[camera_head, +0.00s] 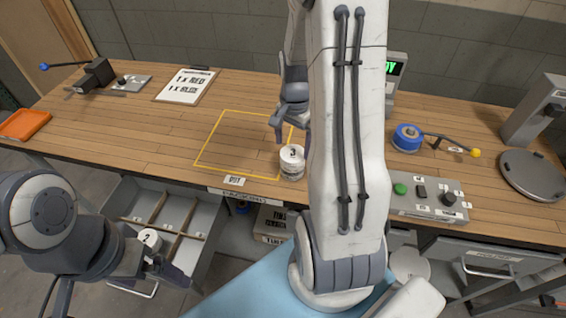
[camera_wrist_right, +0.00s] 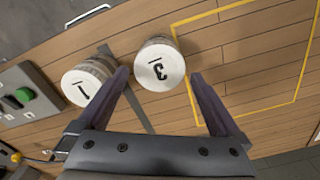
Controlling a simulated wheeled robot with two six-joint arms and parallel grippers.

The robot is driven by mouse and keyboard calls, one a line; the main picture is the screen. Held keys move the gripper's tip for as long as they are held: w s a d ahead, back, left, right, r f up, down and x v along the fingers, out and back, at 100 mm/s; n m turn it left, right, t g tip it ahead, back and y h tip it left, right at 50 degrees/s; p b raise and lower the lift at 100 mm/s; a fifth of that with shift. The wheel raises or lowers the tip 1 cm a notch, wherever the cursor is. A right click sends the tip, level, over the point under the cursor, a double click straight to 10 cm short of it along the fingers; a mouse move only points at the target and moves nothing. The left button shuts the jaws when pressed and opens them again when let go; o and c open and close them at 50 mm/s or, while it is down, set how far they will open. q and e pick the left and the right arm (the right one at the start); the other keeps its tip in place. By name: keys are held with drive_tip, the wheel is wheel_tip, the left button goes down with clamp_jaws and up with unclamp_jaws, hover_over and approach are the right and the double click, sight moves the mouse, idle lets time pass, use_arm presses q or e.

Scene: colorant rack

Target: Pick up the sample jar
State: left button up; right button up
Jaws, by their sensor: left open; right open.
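A white jar with a 3 on its lid (camera_head: 292,158) stands upright on the table at the yellow outline's right corner. In the right wrist view the jar marked 3 (camera_wrist_right: 159,68) lies between and beyond the fingers of my right gripper (camera_wrist_right: 160,80). A jar marked 1 (camera_wrist_right: 84,86) stands beside it; my right arm hides it in the head view. My right gripper (camera_head: 286,122) is open and empty above the table. A third white-lidded jar (camera_head: 150,238) is in the open drawer, by my open left gripper (camera_head: 158,266). No jar is labelled as the sample.
The yellow outline (camera_head: 207,140) encloses bare table. The drawer (camera_head: 128,195) has several compartments. A clipboard (camera_head: 187,86) lies at the back. A button box (camera_head: 420,200), a blue round can (camera_head: 407,138) and a grey round lid (camera_head: 532,175) are to the right.

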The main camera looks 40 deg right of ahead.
sight(293, 161)
wheel_tip(293, 161, down, 8)
drive_tip(key=shift+r+p, duration=0.2)
drive_tip(key=shift+p, duration=0.35)
drive_tip(key=shift+c, duration=0.3)
drive_tip(key=c, duration=1.2)
